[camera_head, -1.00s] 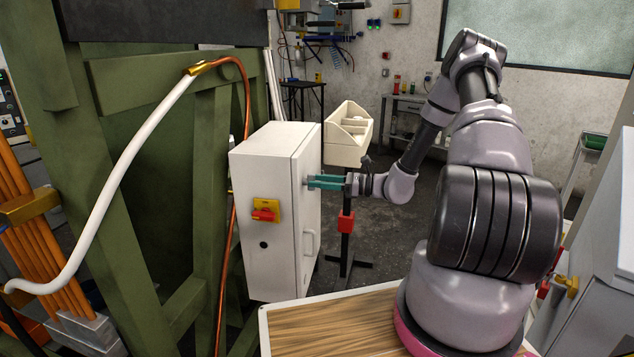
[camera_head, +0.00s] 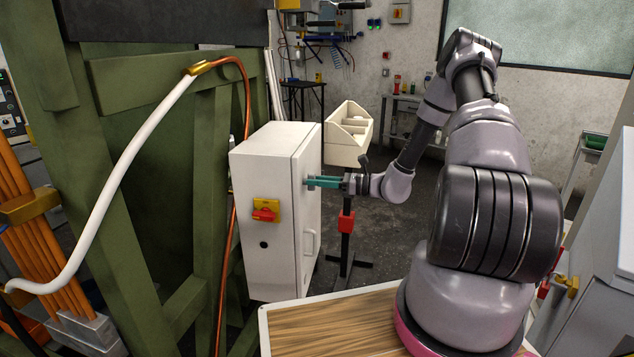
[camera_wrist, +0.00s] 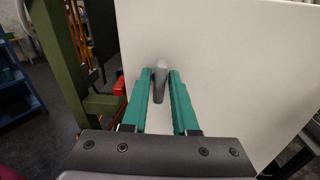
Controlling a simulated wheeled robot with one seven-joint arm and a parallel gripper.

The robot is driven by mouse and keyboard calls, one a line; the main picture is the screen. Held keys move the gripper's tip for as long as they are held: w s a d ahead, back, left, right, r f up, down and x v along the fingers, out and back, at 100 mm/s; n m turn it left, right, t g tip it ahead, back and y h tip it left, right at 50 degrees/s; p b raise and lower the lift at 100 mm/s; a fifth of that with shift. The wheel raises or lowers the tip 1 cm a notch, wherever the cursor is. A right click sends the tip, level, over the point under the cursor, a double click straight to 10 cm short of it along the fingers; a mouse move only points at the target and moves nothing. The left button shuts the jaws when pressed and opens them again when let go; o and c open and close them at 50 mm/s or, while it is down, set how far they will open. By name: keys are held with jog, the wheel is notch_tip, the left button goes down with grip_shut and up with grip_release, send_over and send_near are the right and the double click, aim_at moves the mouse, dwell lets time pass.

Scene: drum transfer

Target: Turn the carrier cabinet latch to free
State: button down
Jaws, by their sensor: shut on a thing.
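The white carrier cabinet (camera_head: 275,220) stands left of centre in the head view, its door face turned to the right. In the wrist view the pale door (camera_wrist: 225,60) fills most of the picture. The grey latch (camera_wrist: 160,82) sticks out from it, tilted slightly from upright. My gripper (camera_wrist: 161,74) has its two green fingers on either side of the latch, shut on it. In the head view my gripper (camera_head: 308,182) meets the upper part of the door from the right. Its fingertips and the latch are hard to make out there.
A red and yellow switch (camera_head: 265,210) is on the cabinet's front, and a pull handle (camera_head: 313,242) is lower on the door. A cream bin (camera_head: 347,148) on a stand is behind my gripper. A green frame (camera_head: 205,190) stands left of the cabinet.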

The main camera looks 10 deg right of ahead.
jog(key=shift+w+d+f+m, duration=0.1)
jog(key=shift+m, duration=2.75)
jog(key=shift+w+f+m, duration=0.1)
jog(key=shift+m, duration=2.8)
jog(key=shift+w+d+f+m, duration=0.1)
jog(key=shift+m, duration=2.75)
jog(key=c, duration=0.8)
grip_release()
jog(key=shift+c, duration=0.2)
jog(key=v, duration=1)
jog(key=shift+s+d, duration=0.2)
jog(key=shift+d, duration=0.15)
